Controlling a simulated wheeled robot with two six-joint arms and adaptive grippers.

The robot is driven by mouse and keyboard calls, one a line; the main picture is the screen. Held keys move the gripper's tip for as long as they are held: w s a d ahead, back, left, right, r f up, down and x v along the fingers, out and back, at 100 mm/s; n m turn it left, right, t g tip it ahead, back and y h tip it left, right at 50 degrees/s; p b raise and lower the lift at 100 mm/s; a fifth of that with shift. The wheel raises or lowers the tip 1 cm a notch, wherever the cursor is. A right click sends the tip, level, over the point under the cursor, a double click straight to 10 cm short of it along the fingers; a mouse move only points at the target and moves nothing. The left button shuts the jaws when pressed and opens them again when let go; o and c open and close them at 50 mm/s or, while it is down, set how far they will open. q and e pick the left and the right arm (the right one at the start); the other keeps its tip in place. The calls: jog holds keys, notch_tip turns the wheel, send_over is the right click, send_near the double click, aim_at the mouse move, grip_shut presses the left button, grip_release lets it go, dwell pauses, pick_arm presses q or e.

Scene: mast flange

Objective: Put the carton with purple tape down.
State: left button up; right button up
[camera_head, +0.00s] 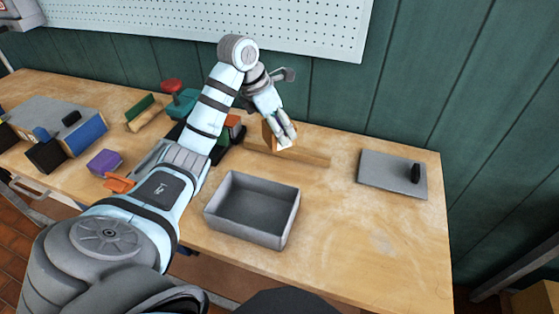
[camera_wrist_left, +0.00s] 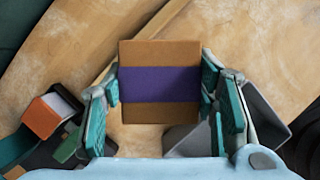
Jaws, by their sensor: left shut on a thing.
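The carton with purple tape (camera_wrist_left: 160,105) is brown with a wide purple band across its middle. It fills the space between the fingers of my left gripper (camera_wrist_left: 160,84) in the left wrist view. In the head view the left gripper (camera_head: 283,133) is shut on it, pointing down near the wooden bar behind the grey bin. Only a brown edge of the carton (camera_head: 267,136) shows there, the rest hidden by the fingers. I cannot tell whether it touches the surface below. My right gripper is not in view.
An empty grey bin (camera_head: 211,209) stands at the table's front. A wooden bar (camera_head: 312,158) lies behind it. A grey plate (camera_head: 382,176) with a black piece is at right. Boxes, including a purple one (camera_head: 104,162), and tools crowd the left. Bare tabletop lies between bin and plate.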

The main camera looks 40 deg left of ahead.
aim_at(266, 136)
pick_arm(q)
notch_tip(266, 136, down, 11)
jog(key=shift+w+r, duration=0.15)
jog(key=shift+r, duration=0.05)
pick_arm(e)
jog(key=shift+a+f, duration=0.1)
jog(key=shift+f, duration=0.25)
pick_arm(q)
jog(key=shift+f, duration=0.1)
jog(key=shift+f, duration=0.15)
jog(key=o, duration=1.4)
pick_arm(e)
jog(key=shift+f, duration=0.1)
pick_arm(q)
jog(key=shift+r, duration=0.4)
jog(key=p+v, duration=0.1)
jog(key=v, duration=1.1)
jog(key=shift+f, duration=0.1)
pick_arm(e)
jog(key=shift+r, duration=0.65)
